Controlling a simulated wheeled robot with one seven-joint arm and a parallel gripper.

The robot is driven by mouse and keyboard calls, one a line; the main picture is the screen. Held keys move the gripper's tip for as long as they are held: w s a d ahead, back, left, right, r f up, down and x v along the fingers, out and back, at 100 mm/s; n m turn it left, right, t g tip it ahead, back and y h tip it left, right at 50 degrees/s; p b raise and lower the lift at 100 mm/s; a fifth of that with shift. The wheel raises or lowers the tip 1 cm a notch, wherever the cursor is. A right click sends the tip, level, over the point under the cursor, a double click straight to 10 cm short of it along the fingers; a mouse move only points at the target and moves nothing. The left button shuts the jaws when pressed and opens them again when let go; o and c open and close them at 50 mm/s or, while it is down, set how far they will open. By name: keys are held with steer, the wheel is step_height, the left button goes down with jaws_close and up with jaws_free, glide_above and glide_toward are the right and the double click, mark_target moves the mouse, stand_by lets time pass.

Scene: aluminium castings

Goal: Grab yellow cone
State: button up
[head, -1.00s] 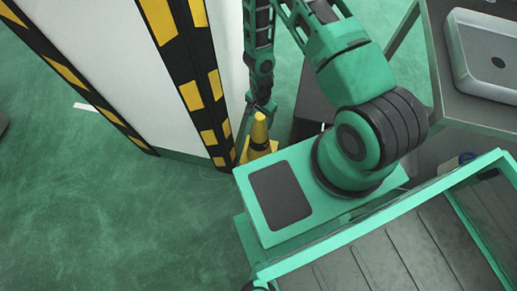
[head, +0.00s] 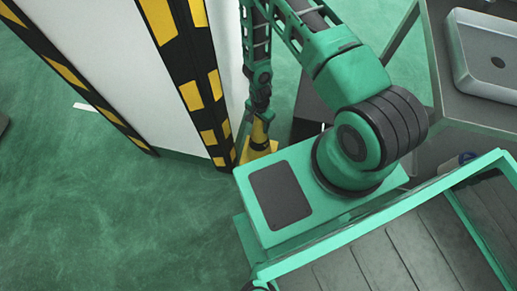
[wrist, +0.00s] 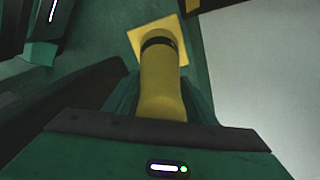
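The yellow cone (head: 258,133) stands on the floor beside the striped pillar, with a dark band and a square base. My gripper (head: 260,114) points down over its top, which it hides in the head view. In the wrist view the cone (wrist: 161,78) rises between the two green fingers of my gripper (wrist: 162,92), its base farther off. The fingers lie close along both sides of the cone. I cannot tell whether they touch or grip it.
A white pillar (head: 95,60) with black and yellow edges stands close to the left of the cone. A grey table (head: 440,75) with a metal tray (head: 480,30) is at the right.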

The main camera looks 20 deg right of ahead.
steer(key=shift+w, duration=0.1)
jaws_close()
